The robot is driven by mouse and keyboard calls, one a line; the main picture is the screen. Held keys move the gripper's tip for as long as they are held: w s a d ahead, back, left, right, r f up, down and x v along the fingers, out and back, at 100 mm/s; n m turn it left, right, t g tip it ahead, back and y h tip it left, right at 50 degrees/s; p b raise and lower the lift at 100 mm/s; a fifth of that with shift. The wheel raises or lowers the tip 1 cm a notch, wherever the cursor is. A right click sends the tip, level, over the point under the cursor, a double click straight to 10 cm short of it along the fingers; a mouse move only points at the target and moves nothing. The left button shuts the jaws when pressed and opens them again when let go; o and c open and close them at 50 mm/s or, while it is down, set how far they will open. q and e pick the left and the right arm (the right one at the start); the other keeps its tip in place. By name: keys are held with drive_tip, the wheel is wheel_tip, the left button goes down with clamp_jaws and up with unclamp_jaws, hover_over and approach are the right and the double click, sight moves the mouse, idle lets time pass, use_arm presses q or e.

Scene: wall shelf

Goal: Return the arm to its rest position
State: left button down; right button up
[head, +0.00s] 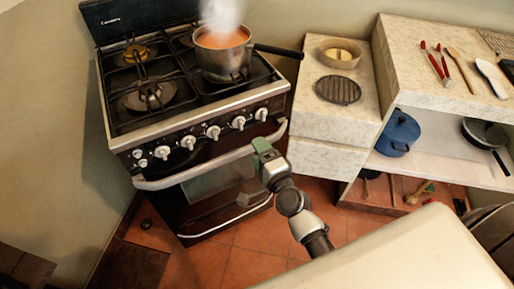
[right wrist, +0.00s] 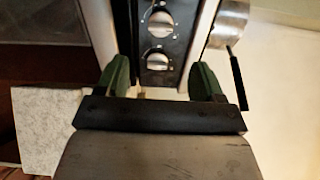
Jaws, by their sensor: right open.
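My right arm (head: 292,201) reaches up from the lower right in the head view, in front of the stove. Its gripper (head: 262,150) has green fingers and overlaps the right part of the oven's bar handle (head: 210,165) in the picture. I cannot tell from this view whether they touch. In the right wrist view the gripper (right wrist: 162,82) is open, with its two green fingers apart and nothing held between them. Stove knobs (right wrist: 159,24) show beyond the gap. My left gripper is not in view.
A steaming pot (head: 222,52) of orange soup stands on the stove (head: 200,107), its handle pointing right. Right of it are a stone counter (head: 340,118) with a bowl (head: 340,52) and trivet (head: 338,90), and a shelf unit (head: 430,91) with utensils, a blue pot (head: 398,133) and a pan (head: 484,133).

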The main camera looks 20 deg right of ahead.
drive_tip(key=shift+f, duration=0.1)
idle(0.3)
drive_tip(key=s+a+f+n+g+p, duration=0.1)
drive_tip(key=s+f+n+g, duration=0.4)
drive_tip(key=f, duration=0.8)
drive_tip(key=s+f+n+g, duration=0.35)
drive_tip(key=s+f, duration=0.25)
drive_tip(key=f, duration=0.7)
drive_tip(key=s+d+f+n+g, duration=0.2)
drive_tip(key=s+f, duration=0.3)
drive_tip(key=s, duration=0.5)
drive_tip(key=s+d+f+n+g+h+p, duration=0.1)
drive_tip(key=s+f+n, duration=0.4)
drive_tip(key=s, duration=0.5)
drive_tip(key=s+d+f+n+g+h, duration=0.1)
drive_tip(key=s+d+f+n+g, duration=0.2)
drive_tip(key=s, duration=0.7)
wheel_tip(320, 180, down, 4)
drive_tip(key=shift+s+r+n+g, duration=0.2)
drive_tip(key=shift+n+g, duration=0.25)
drive_tip(key=shift+g, duration=0.7)
